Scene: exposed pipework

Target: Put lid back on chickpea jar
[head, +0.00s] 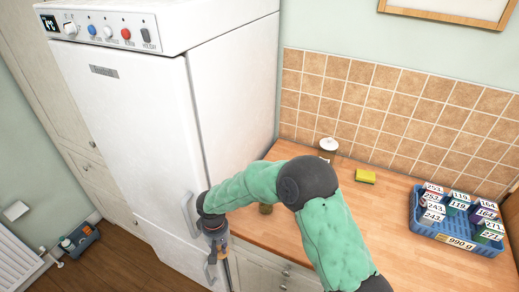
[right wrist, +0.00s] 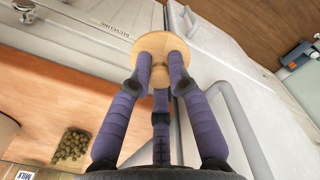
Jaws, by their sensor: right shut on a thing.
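My right gripper (head: 217,247) is in front of the fridge door, beside the counter's left end. In the right wrist view its purple fingers (right wrist: 160,78) are shut on the round wooden lid (right wrist: 158,44), apparently by its knob. The chickpea jar (right wrist: 72,144) shows in the right wrist view at lower left, with chickpeas visible inside it. In the head view the jar (head: 266,208) is mostly hidden behind my right arm, on the counter near its front left. The lid is apart from the jar. My left gripper is not in view.
The white fridge (head: 130,110) with a door handle (head: 190,214) stands close to my gripper. On the wooden counter (head: 370,215) are a yellow sponge (head: 365,176), a white-topped item (head: 329,145) and a blue crate (head: 455,239) of numbered boxes. The counter's middle is clear.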

